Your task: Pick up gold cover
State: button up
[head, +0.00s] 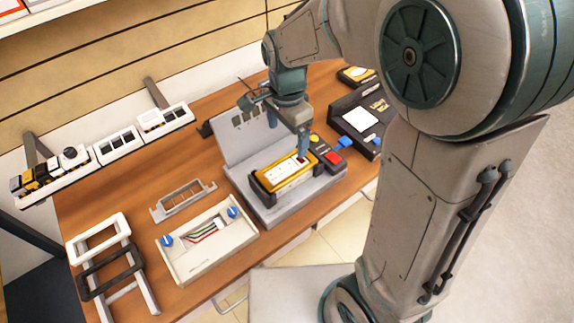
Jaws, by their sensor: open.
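The gold cover (293,184) appears as a gold frame around a white panel, seated in black end holders on a grey fixture (266,210) at the table's centre right. My gripper (288,138) points down over the fixture. One finger reaches down near the far right end of the gold cover; the other shows further left and higher, against the fixture's raised back plate. The fingers are apart with nothing visible between them. Whether the near finger touches the cover cannot be told from this view.
Red and yellow buttons (333,158) sit right of the fixture, beside a black box (360,118). A white tray with blue knobs (208,240), a grey bracket (183,200) and white and black frames (108,268) lie left.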

send_over(290, 166)
jog(key=f, duration=0.5)
jog(key=shift+s+a+f, duration=0.1)
jog(key=shift+a+f, duration=0.1)
jog(key=shift+a, duration=0.15)
jog(key=f, duration=0.2)
jog(key=d+f+p, duration=0.1)
jog(key=f, duration=0.1)
jog(key=shift+f, duration=0.2)
jog(key=shift+a+f, duration=0.1)
jog(key=shift+f, duration=0.45)
jog(key=c, duration=1.1)
